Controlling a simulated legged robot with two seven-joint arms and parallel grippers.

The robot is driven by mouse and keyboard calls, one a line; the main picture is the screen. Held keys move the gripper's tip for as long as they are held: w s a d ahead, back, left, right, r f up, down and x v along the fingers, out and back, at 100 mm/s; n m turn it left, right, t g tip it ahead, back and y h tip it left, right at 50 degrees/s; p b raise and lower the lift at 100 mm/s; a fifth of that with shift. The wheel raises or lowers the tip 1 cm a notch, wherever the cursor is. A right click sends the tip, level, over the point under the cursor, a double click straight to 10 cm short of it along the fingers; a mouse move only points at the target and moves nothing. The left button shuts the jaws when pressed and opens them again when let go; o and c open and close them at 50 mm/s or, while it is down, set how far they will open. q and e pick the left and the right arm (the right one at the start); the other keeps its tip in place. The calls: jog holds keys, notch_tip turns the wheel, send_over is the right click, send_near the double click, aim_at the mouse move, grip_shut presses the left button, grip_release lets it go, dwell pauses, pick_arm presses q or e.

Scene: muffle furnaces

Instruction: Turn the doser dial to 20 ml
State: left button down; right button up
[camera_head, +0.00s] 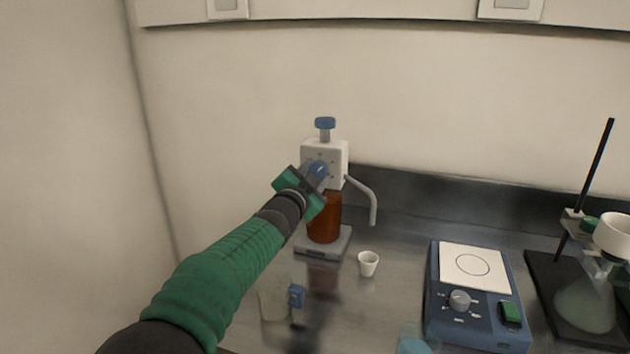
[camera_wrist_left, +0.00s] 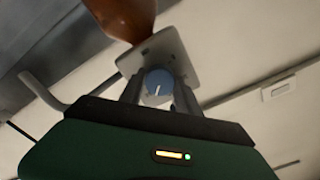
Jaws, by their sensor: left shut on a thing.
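The doser (camera_head: 338,152) is a white block with a blue top knob (camera_head: 325,123) on an amber bottle (camera_head: 324,217). Its blue dial (camera_head: 318,169) faces my left gripper (camera_head: 313,178). In the left wrist view the dial (camera_wrist_left: 158,82) shows a white pointer line and sits between the two fingers of the left gripper (camera_wrist_left: 160,92), which is shut on it. The white doser face (camera_wrist_left: 180,58) carries small marks around the dial, too small to read. A grey spout (camera_head: 366,196) bends down at the doser's right. My right gripper is not in view.
A small white cup (camera_head: 368,263) stands right of the bottle's grey base (camera_head: 337,246). A blue hotplate stirrer (camera_head: 478,318) and a stand with a flask (camera_head: 586,306) are further right. A clear item with a blue part (camera_head: 296,296) lies near the front left.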

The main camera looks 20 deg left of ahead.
pick_arm(q)
jog(key=shift+f+m+b, duration=0.45)
jog(key=shift+m+b, duration=0.05)
jog(key=shift+m, duration=0.7)
jog(key=c, duration=1.1)
grip_release()
jog(key=shift+o, duration=1.2)
jog(key=shift+r, duration=0.1)
jog(key=shift+w+r, duration=0.1)
jog(key=shift+r, duration=0.1)
